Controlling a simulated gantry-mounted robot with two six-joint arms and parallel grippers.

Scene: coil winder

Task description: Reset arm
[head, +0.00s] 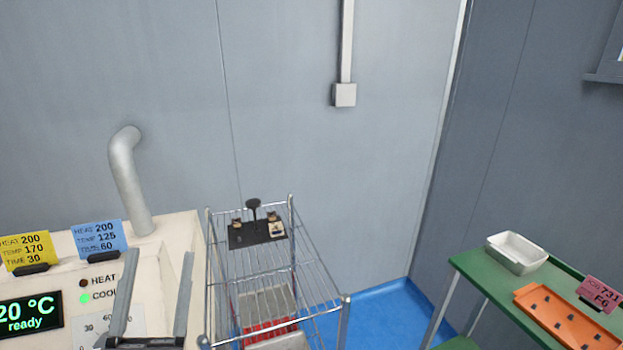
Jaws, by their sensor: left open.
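My left gripper (160,254) shows at the bottom left of the head view, with its two grey fingers pointing up and standing well apart. It is open, and nothing is seen between the fingers. It appears in front of the cream machine (180,237), partly covering its dial. My right gripper is not in view.
The machine's display (28,312) reads 20 °C ready, and the green COOL light is lit. A wire rack (318,290) stands beside it, bearing a dark plate (247,240) with small items. A green table (470,268) at right holds a white tray (516,264) and an orange tray (530,292).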

